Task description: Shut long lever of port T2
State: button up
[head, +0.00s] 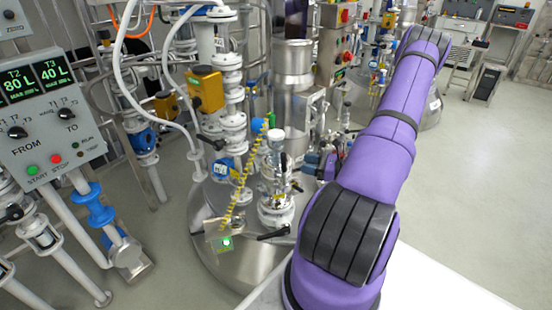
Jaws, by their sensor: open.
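A port (276,180) of white flanged fittings and a clear sight section stands upright on the domed steel vessel lid (235,265). I cannot read a T2 label on the port. My gripper (309,163) shows small and partly hidden just right of the port's upper part, apart from the long lever. It is open, and I see nothing held in it.
A control panel (42,120) with T2 and T3 displays stands at the left. A yellow coiled cable (238,185) hangs left of the port, ending near a green-lit plate (224,243). Pipes and a steel column (292,85) crowd behind. Open floor (480,170) lies right.

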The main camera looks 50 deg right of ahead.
jog(key=x, duration=1)
jog(key=shift+w, duration=0.35)
jog(key=shift+a, duration=0.15)
jog(key=shift+c, duration=0.2)
grip_shut()
